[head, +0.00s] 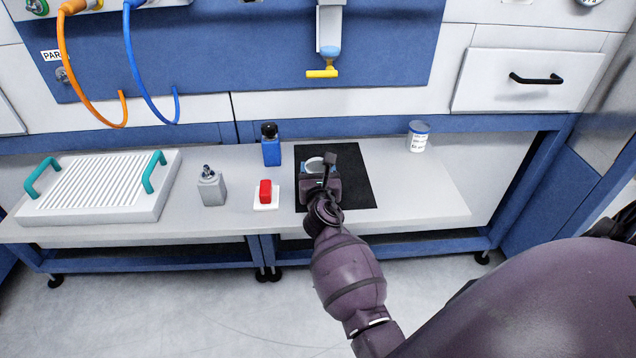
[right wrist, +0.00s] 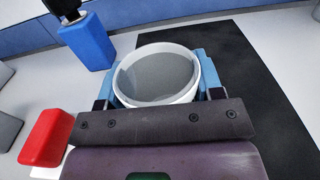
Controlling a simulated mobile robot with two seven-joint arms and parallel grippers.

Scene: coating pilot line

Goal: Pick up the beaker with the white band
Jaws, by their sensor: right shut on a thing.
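The beaker with the white band (head: 315,163) is over the black mat (head: 356,183) on the bench. In the right wrist view its round white rim (right wrist: 192,92) and grey inside show, with the mouth facing the camera. My right gripper (head: 319,169) is shut on it, with a blue finger on each side of the beaker, as the right wrist view (right wrist: 155,84) shows. Its lower part is hidden by the gripper, so I cannot tell whether it touches the mat. My left gripper is not in view.
Left of the mat are a blue bottle with a black cap (head: 271,152), a red block (head: 265,190) on a white pad, a grey dispenser (head: 212,190) and a white ribbed tray (head: 55,214) with teal handles. A white labelled jar (head: 417,143) stands right. A yellow-handled tap (head: 322,73) hangs above.

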